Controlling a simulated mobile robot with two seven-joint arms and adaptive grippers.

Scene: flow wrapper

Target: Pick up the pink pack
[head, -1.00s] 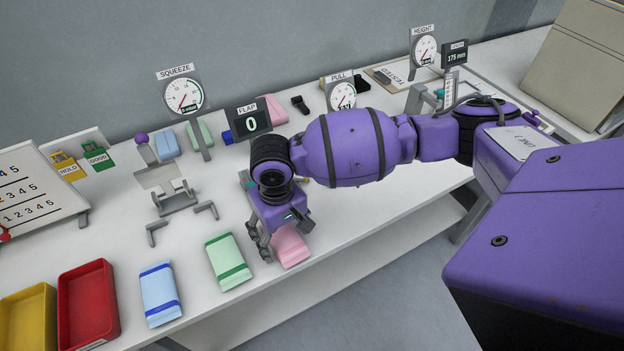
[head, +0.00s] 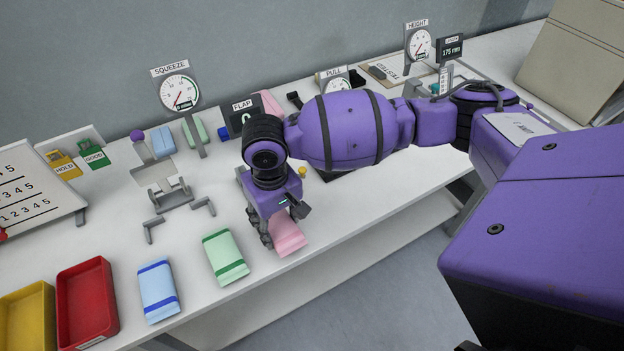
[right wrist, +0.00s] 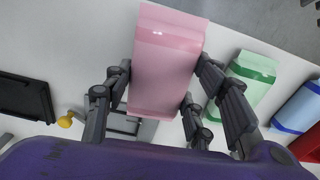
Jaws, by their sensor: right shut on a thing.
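The pink pack (head: 287,236) is at the front edge of the white table, partly hidden behind my right gripper (head: 278,232) in the head view. In the right wrist view the pink pack (right wrist: 166,62) lies lengthwise between the fingers of my right gripper (right wrist: 158,100). The fingers are shut on its two long sides. I cannot tell whether the pack is clear of the table. My left gripper is not in view.
A green pack (head: 226,257) and a blue pack (head: 158,290) lie to the left along the front edge. Red (head: 87,340) and yellow (head: 46,296) trays stand farther left. A grey metal fixture (head: 165,178) and the squeeze gauge (head: 178,93) stand behind.

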